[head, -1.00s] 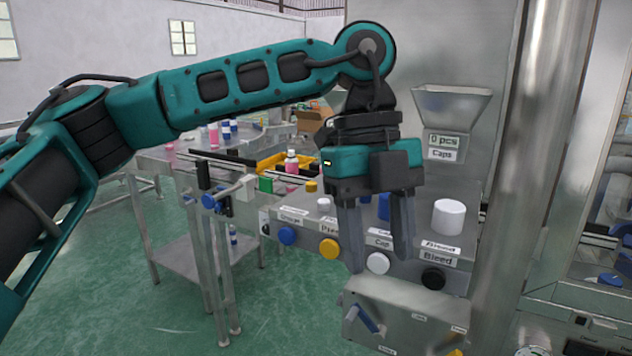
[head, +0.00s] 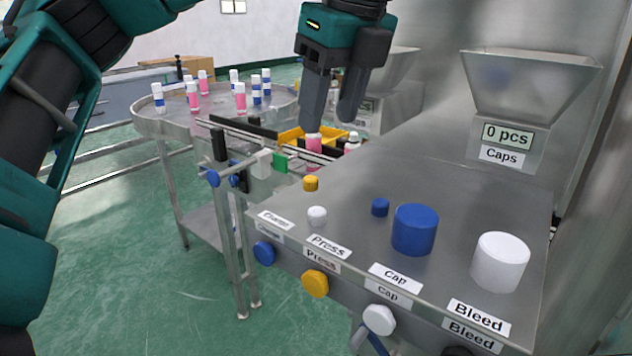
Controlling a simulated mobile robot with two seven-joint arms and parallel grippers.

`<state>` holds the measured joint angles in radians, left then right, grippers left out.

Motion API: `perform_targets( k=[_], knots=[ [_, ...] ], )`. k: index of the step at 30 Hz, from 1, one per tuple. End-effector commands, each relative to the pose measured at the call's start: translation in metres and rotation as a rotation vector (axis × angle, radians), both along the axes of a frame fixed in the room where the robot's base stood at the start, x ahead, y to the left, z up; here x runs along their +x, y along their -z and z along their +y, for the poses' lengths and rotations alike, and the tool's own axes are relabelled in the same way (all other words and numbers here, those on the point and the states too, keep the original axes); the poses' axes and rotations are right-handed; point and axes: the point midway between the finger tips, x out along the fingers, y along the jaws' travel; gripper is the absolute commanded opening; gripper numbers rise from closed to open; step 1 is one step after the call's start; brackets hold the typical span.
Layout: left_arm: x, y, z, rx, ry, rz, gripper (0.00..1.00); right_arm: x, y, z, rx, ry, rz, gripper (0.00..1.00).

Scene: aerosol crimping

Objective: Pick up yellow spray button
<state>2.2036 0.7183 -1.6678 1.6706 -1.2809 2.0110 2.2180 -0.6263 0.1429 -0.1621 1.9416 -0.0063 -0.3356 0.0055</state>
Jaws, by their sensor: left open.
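A small yellow spray button (head: 311,183) stands on the far left part of the steel machine top, in the head view. A small white button (head: 317,215) and a small blue button (head: 380,207) stand near it. My left gripper (head: 331,122) is open and empty, its fingers pointing down. In the picture it is above and slightly right of the yellow button, apart from it, and its fingers overlap the conveyor area behind. My right gripper is not in view.
A large blue cylinder (head: 415,229) and a large white cylinder (head: 500,262) stand on the machine top. Its front carries knobs, including a yellow knob (head: 315,283) labelled Press. A Caps hopper (head: 530,85) is behind. Pink and blue bottles stand on a round table (head: 215,122).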

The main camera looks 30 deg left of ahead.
Motion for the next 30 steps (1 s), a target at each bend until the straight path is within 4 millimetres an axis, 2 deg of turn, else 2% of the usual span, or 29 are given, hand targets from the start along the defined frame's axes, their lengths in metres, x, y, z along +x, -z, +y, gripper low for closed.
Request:
perform_targets(
  k=[1, 3, 11, 21, 30],
  knots=[
    [0.001, 0.014, 0.003, -0.002, 0.0, 0.005, 0.52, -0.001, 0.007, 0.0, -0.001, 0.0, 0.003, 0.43],
    [0.001, 0.025, 0.006, -0.002, 0.0, 0.003, 0.52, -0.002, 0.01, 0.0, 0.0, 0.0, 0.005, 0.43],
    [0.002, 0.044, 0.012, -0.002, 0.0, 0.001, 0.52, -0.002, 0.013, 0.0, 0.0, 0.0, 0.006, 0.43],
    [0.001, 0.086, 0.026, -0.001, -0.002, 0.0, 0.52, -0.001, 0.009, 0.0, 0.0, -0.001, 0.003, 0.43],
    [0.002, 0.09, 0.027, -0.002, -0.001, -0.001, 0.51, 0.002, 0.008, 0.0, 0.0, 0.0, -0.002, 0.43]
  ],
)
